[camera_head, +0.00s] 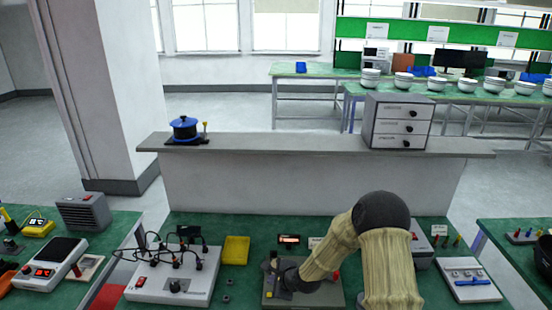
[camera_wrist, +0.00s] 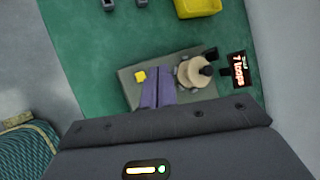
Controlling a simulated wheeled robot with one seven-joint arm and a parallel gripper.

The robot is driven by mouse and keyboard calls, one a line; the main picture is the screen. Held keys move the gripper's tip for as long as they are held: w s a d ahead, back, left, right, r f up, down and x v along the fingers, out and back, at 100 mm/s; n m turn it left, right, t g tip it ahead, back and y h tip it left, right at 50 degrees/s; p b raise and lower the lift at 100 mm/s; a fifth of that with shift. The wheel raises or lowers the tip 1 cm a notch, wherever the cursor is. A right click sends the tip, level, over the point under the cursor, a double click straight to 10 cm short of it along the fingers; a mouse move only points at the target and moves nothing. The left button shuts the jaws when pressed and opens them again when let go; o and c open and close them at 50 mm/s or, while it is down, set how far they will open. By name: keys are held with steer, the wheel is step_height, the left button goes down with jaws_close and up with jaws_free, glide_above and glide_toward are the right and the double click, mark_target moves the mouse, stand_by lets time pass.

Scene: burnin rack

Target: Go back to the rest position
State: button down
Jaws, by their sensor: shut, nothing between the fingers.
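My gripper (camera_wrist: 156,82) is shut and empty in the wrist view, its two purple-grey fingers together over a grey fixture (camera_wrist: 130,88). In the head view my arm reaches in from the lower right, and the wrist end is low over the same grey fixture (camera_head: 325,296) on the green bench. The fingers are hard to make out there. The fixture carries a small yellow block (camera_wrist: 139,76) and a round beige part with a dark knob (camera_wrist: 194,72), both beside the fingers. I cannot tell whether the fingertips touch the fixture.
A white instrument with black leads (camera_head: 172,278) and a yellow tray (camera_head: 235,250) stand left of the fixture. A small lit display (camera_head: 290,240) is behind it. A white panel (camera_head: 470,280) is at right. A raised ledge (camera_head: 300,145) behind carries a blue pot (camera_head: 185,127) and drawer box (camera_head: 399,121).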

steer(key=s+d+r+n+g+h, duration=0.1)
steer(key=s+d+r+n+h, duration=0.1)
steer(key=s+d+r+n, duration=0.3)
steer(key=s+d+r+n+g+h, duration=0.1)
steer(key=s+d+r+n, duration=0.5)
steer(key=s, duration=0.6)
steer(key=s+d+r+n+g+h, duration=0.2)
steer(key=s+d+r+n, duration=0.3)
steer(key=s+r+n, duration=0.2)
steer(key=shift+s+d+r+h, duration=0.15)
steer(key=shift+s+d+h, duration=0.15)
steer(key=shift+s, duration=0.8)
steer(key=shift+w+a, duration=0.1)
steer(key=shift+a, duration=0.1)
